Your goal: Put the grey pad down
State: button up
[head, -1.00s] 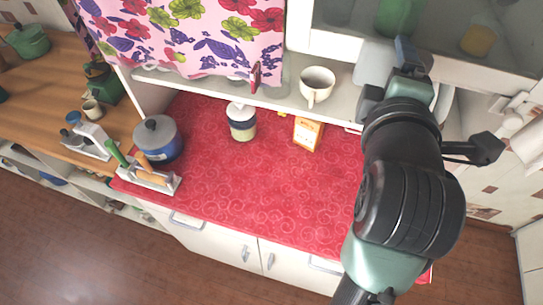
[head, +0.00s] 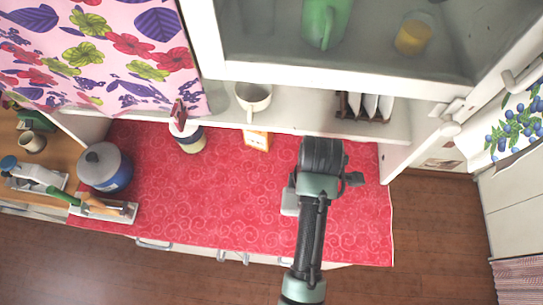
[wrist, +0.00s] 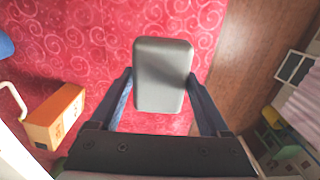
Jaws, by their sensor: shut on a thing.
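The grey pad (wrist: 161,88) is a rounded block between the two blue fingers of my gripper (wrist: 159,76) in the wrist view. My gripper is shut on it. In the head view a pale part of the pad (head: 290,203) shows left of my arm, over the red counter (head: 235,205). The arm hides most of my gripper there. I cannot tell whether the pad touches the cloth.
An orange-and-white box (head: 257,140), a jar (head: 188,138) and a blue pot (head: 104,168) stand on the counter. A shelf with a cup (head: 254,97) and a dark rack (head: 363,106) runs behind. Red cloth is clear left and right of my arm.

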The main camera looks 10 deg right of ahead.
jog(key=shift+f+p, duration=0.85)
jog(key=shift+f, duration=4.1)
jog(key=o, duration=1)
jog(key=shift+f, duration=0.15)
jog(key=shift+o, duration=0.2)
notch_tip(320, 180, up, 12)
jog(key=shift+r+b, duration=0.15)
jog(key=shift+b, duration=0.5)
